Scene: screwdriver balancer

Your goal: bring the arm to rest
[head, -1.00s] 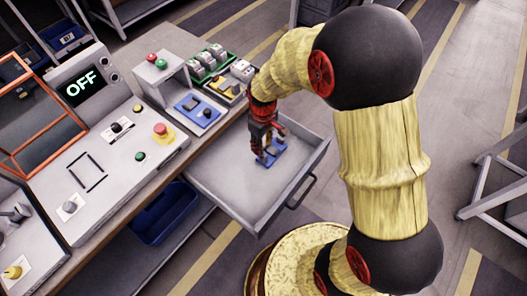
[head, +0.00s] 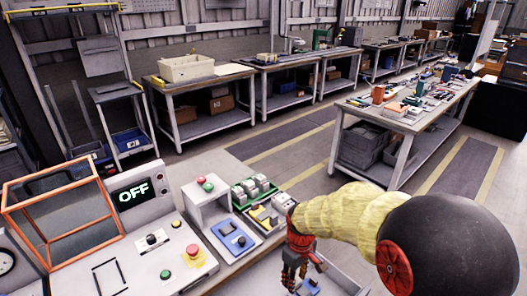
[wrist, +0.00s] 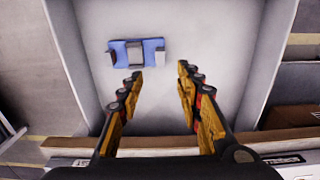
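My gripper (head: 294,278) hangs over the open drawer (head: 338,280) at the bottom of the head view. In the wrist view, my gripper (wrist: 160,71) has its two fingers spread apart with nothing between them. A blue piece with grey parts (wrist: 136,52) lies on the drawer floor, beyond the fingertips and a little left, apart from them. It also shows partly in the head view (head: 308,287), beside the gripper. My arm (head: 345,215) reaches in from the right.
The control bench has a display reading OFF (head: 143,194), an orange-framed box (head: 62,220) and a red button (head: 193,250). A blue tray (head: 233,238) and a green rack (head: 250,190) stand near the drawer. A cluttered table (head: 410,115) stands behind the arm; floor lies between.

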